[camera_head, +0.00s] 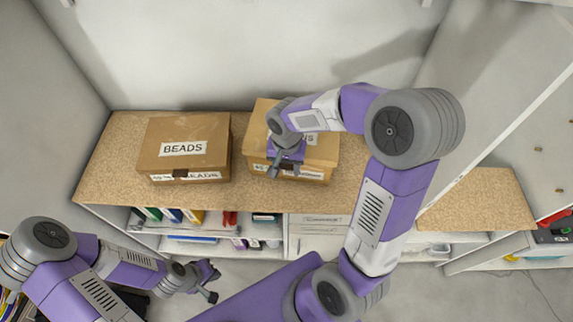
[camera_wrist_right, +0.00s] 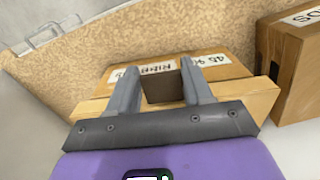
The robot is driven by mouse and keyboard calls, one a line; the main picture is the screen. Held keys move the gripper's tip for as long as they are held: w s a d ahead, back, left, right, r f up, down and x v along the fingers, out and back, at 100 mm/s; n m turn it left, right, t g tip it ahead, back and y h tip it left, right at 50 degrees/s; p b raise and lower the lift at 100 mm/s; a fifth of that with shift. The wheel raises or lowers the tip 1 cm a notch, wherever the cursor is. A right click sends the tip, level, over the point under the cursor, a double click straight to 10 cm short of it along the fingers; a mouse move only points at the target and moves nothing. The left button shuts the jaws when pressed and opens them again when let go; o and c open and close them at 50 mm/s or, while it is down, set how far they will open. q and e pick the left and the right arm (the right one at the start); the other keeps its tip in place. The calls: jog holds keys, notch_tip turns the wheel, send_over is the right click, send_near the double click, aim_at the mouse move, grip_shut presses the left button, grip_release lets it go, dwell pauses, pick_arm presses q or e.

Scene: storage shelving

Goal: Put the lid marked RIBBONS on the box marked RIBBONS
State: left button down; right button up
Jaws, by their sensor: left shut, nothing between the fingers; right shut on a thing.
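The box marked RIBBONS (camera_head: 310,174) stands mid-shelf, its front label partly hidden by my right gripper. A tan lid (camera_head: 323,152) lies over its top; only "NS" of its label shows past my arm. My right gripper (camera_head: 284,169) is at the front of the lid. In the right wrist view the right gripper (camera_wrist_right: 160,82) is shut on a dark brown block, with the RIBBONS label (camera_wrist_right: 157,70) upside down behind it. I cannot tell whether the lid is fully seated. My left gripper (camera_head: 211,290) is shut and empty, low in front of the shelf.
A closed box marked BEADS (camera_head: 165,138) stands left of the RIBBONS box with a narrow gap between. Bare board (camera_head: 115,155) lies left of it, and more bare board (camera_head: 480,195) lies far right. Drawers (camera_head: 318,221) and lower shelves with books are below.

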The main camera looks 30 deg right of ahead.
jog(key=shift+f+b, duration=1.5)
jog(key=shift+f, duration=0.35)
jog(key=o, duration=1.1)
jog(key=shift+o, duration=0.2)
notch_tip(320, 180, up, 8)
jog(key=shift+f+p, duration=0.15)
jog(key=shift+p, duration=0.3)
